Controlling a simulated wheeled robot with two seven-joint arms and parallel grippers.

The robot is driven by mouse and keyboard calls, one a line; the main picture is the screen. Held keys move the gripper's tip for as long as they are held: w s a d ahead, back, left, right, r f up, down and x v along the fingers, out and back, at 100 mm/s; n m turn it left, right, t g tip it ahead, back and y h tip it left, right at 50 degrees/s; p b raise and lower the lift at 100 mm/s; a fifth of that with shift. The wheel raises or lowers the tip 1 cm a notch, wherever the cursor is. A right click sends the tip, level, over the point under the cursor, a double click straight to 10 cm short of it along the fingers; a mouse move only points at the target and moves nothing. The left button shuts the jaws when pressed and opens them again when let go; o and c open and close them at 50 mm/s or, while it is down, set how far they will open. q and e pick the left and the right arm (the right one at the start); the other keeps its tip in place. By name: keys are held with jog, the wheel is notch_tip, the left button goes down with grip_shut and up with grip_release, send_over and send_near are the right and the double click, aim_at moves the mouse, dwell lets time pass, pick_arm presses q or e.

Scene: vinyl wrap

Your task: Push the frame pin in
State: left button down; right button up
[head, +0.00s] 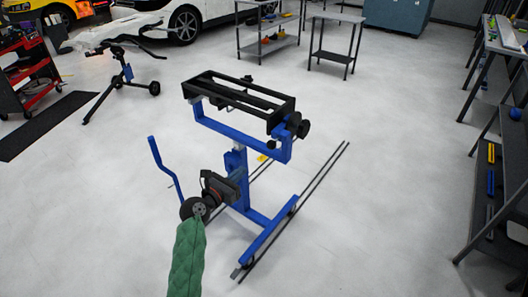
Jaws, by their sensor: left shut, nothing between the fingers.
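A blue stand (235,160) carries a black rectangular frame (238,98) on top of a blue U-shaped bracket (235,132). Black knobs (303,128) stick out at the frame's right end, and a smaller dark knob (271,144) sits below on the bracket. I cannot tell which of these is the frame pin. My left gripper (238,174), dark grey, is at the end of my green-sleeved arm. It is shut and empty, close in front of the stand's upright, below the bracket. Contact with the upright cannot be told. My right gripper is out of view.
A bent blue handle (163,168) rises left of my gripper. The stand's blue foot (266,240) lies by dark floor rails (305,205). Shelving (490,150) lines the right side. A red tool cart (30,72) stands at left. The floor around is mostly clear.

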aim_at(270, 146)
pick_arm(q)
jog(key=p+x, duration=0.3)
jog(key=x, duration=1)
jog(key=shift+r+p, duration=0.1)
jog(key=shift+p, duration=0.3)
jog(key=shift+w+d, duration=0.3)
jog(key=shift+w, duration=0.15)
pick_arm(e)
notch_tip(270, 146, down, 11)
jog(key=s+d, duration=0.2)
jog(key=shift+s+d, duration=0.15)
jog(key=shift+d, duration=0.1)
pick_arm(q)
jog(key=shift+d, duration=0.1)
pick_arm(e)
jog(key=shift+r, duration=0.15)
